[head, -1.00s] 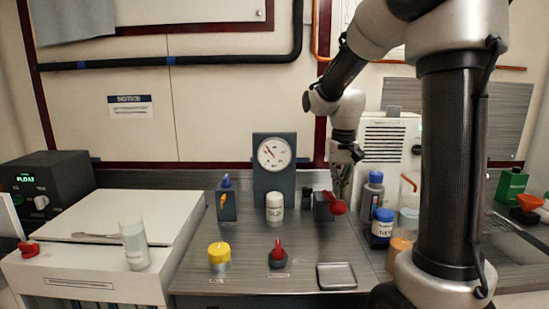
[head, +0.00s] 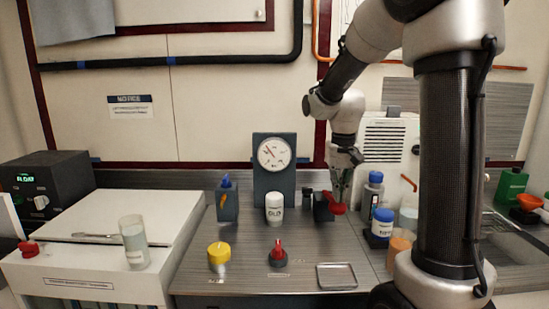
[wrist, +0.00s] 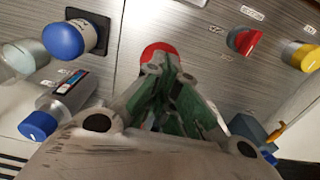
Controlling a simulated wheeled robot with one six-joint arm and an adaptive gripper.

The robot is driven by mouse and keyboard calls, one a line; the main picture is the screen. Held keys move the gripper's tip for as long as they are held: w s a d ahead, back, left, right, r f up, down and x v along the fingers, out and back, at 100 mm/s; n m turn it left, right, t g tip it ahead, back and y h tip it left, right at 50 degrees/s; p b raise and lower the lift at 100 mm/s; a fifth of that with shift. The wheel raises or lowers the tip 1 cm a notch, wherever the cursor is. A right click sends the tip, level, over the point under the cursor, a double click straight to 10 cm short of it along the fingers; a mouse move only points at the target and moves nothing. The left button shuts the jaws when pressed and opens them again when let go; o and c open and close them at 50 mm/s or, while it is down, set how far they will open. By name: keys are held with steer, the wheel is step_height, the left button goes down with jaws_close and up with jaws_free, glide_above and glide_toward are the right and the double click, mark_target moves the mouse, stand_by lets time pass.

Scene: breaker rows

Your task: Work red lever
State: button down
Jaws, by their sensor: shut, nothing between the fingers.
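A red lever handle (head: 338,208) sticks out from a dark box (head: 322,207) at the back of the bench, right of the gauge. In the wrist view its rounded red end (wrist: 156,51) shows just past my fingertips. My gripper (head: 341,196) is shut and empty, pointing down right at the handle. In the wrist view the green-padded fingers (wrist: 166,72) overlap part of the red end. I cannot tell whether they touch it. A second red lever (head: 277,252) stands upright on a dark round base near the bench front, and shows in the wrist view (wrist: 243,40).
A white bottle (head: 274,208) stands left of the dark box. Blue-capped bottles (head: 382,224) (head: 373,190) and an orange cup (head: 400,243) crowd the right. A yellow knob (head: 219,254) and an empty metal tray (head: 336,276) lie in front. The bench middle is mostly clear.

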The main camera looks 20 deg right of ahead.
mark_target(338, 204)
steer(key=shift+f, duration=2.25)
steer(key=shift+r, duration=2.75)
steer(key=shift+r, duration=2.5)
